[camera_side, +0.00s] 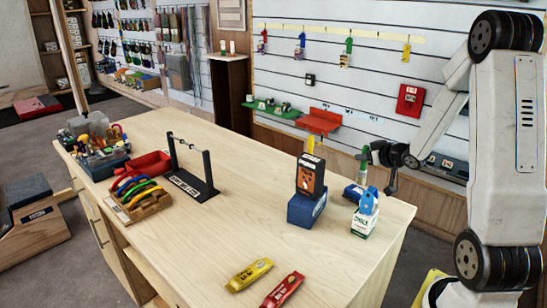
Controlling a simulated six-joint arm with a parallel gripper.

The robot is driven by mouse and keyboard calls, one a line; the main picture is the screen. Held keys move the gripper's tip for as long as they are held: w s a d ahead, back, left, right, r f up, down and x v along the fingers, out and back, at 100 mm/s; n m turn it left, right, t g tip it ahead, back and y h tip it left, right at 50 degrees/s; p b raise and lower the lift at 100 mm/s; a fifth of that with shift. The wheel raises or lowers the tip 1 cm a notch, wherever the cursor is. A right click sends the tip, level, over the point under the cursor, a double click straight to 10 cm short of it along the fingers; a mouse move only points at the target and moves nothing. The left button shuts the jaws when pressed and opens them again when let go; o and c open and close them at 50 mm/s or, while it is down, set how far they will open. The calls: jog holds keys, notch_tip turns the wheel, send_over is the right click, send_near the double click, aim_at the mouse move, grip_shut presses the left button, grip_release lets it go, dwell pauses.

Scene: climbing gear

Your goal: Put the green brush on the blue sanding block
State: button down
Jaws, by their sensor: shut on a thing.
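The green brush (364,167) is upright near the table's right back edge, its lower end just above or on a dark blue block. This block (352,191), which looks like the blue sanding block, lies flat on the table, partly hidden behind other items. I cannot tell whether brush and block touch. My gripper (369,157) reaches in from the right and is shut on the brush, its fingers small and dark in this view.
A black-and-orange box (311,175) stands on a blue box (305,209) left of the block. A blue item (369,201) on a white-green carton (364,223) stands in front. Yellow (250,275) and red (283,290) tools lie at the front. The table's middle is clear.

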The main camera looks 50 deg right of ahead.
jog(key=shift+f, duration=1.2)
jog(key=shift+f, duration=0.15)
jog(key=shift+c, duration=2.2)
grip_release()
jog(key=shift+s+r, duration=0.1)
jog(key=shift+r, duration=0.15)
jog(key=v, duration=0.7)
jog(key=shift+a, duration=0.1)
